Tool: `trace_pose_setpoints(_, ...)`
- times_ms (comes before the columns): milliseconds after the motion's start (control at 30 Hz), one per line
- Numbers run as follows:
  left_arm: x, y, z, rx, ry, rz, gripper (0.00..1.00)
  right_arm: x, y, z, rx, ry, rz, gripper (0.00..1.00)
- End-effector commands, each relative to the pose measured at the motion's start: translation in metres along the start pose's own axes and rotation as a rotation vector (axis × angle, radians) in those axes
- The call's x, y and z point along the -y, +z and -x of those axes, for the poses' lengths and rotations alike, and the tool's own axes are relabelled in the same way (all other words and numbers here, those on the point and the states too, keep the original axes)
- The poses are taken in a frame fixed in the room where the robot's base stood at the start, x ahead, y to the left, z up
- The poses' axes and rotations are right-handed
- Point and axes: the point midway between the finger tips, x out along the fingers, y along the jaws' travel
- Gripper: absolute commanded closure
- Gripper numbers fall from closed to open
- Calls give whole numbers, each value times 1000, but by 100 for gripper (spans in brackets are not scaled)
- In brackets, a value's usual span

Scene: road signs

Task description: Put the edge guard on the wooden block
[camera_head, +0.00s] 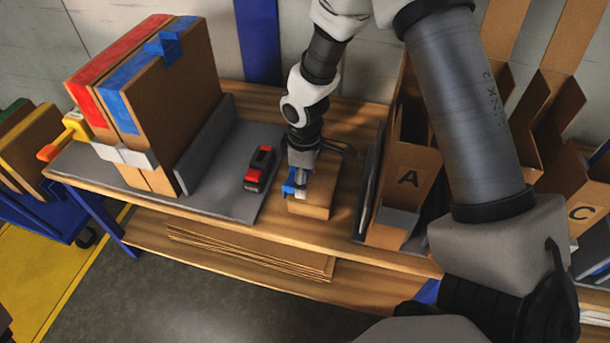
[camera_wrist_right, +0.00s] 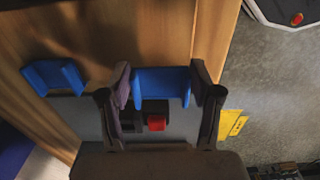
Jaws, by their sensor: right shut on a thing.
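The wooden block (camera_head: 312,203) sits on the table in the head view, just below my right gripper (camera_head: 296,185). That gripper points down and is shut on a blue edge guard (camera_head: 289,188). In the right wrist view, the held edge guard (camera_wrist_right: 161,83) sits between the two dark fingers of my right gripper (camera_wrist_right: 160,88). The head view does not show clearly whether the guard touches the block. A second blue piece (camera_wrist_right: 52,77) of similar shape lies to the left in the wrist view. My left gripper is not in view.
A red and black tool (camera_head: 259,168) lies on the grey mat (camera_head: 224,190), left of the block. A large cardboard box (camera_head: 178,95) with red and blue tape stands farther left. The table's front edge is close.

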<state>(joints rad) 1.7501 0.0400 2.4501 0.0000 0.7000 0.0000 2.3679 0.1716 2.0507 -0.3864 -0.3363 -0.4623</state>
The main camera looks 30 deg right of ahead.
Motion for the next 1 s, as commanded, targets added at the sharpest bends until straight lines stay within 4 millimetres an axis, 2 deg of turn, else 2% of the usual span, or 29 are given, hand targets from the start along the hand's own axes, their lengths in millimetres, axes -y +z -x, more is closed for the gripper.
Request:
trace_pose_setpoints(33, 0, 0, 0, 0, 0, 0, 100, 0, 0, 0, 0, 0, 0, 29)
trace_pose_setpoints(100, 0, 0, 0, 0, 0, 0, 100, 0, 0, 0, 0, 0, 0, 11)
trace_pose_setpoints(400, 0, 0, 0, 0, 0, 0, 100, 0, 0, 1, 0, 0, 0, 11)
trace_pose_setpoints(500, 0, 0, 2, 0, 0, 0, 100, 0, 0, 8, 0, 1, 1, 11)
trace_pose_setpoints(567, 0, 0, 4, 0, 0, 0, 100, 0, 0, 17, -2, 2, 1, 11)
trace_pose_setpoints(900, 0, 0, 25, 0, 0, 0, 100, -1, -1, 105, -3, 3, 0, 11)
trace_pose_setpoints(1000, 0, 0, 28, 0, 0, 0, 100, -1, 0, 122, -2, 3, 0, 11)
